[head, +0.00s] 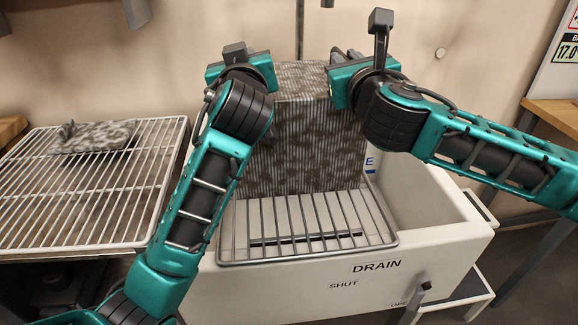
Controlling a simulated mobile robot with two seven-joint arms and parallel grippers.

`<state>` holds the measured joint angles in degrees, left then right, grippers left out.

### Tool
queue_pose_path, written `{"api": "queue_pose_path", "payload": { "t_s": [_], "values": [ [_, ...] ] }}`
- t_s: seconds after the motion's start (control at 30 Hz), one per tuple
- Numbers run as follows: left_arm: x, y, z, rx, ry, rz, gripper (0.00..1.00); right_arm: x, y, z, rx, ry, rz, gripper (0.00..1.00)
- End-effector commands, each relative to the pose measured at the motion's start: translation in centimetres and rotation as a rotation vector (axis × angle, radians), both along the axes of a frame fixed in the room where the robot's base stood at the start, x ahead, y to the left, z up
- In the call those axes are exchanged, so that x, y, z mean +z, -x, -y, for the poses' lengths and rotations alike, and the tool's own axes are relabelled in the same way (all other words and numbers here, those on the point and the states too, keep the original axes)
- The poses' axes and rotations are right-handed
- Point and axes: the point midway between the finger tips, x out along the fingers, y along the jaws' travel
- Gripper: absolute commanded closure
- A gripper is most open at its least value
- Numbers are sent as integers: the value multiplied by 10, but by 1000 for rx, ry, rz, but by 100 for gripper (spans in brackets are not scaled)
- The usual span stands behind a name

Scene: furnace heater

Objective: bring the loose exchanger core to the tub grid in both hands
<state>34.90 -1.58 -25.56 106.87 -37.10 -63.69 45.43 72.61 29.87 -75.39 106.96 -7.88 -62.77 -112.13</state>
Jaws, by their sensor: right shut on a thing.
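The exchanger core (305,140) is a tall grey-brown finned block with mottled dirt, upright between my two grippers. My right gripper (338,80) is shut on its upper right edge. My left gripper (262,72) is at its upper left edge; its fingertips are hidden, so I cannot tell whether it grips. The tub grid (300,238) is a wire rack on the white tub (440,240). The core's lower end is over the back of this grid; I cannot tell whether it touches.
A wire rack (100,195) at the left carries a mottled grey piece (95,136) at its back. The tub's right part is uncovered. A wooden-topped table (555,112) stands at the far right. The tub's front reads DRAIN and SHUT, with a dark handle (418,300) near it.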

Motion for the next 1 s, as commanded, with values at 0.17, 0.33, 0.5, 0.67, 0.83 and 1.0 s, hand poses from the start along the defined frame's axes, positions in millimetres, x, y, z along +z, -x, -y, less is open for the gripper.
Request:
{"api": "queue_pose_path", "payload": {
  "t_s": [0.17, 0.33, 0.5, 0.67, 0.83, 1.0],
  "values": [
    [5, 1, -4, 9, 0, 14, 73, 1, -3, 6, -19, 4, 4, 100],
    [3, 0, -3, 6, 0, 9, 56, 1, -2, 5, -13, 3, 5, 100],
    [1, 0, -2, 3, 0, 6, 55, 2, -1, 3, -7, 2, 6, 100],
    [-3, 0, -1, 3, 0, -3, 55, -2, -1, 2, -5, 2, -2, 68],
    [-2, 0, -1, 2, 0, -1, 55, -2, -1, 1, -3, 1, -1, 53],
    [-1, 0, 0, 1, 0, 0, 55, -1, -1, 1, -3, 0, 0, 53]
  ]
}}
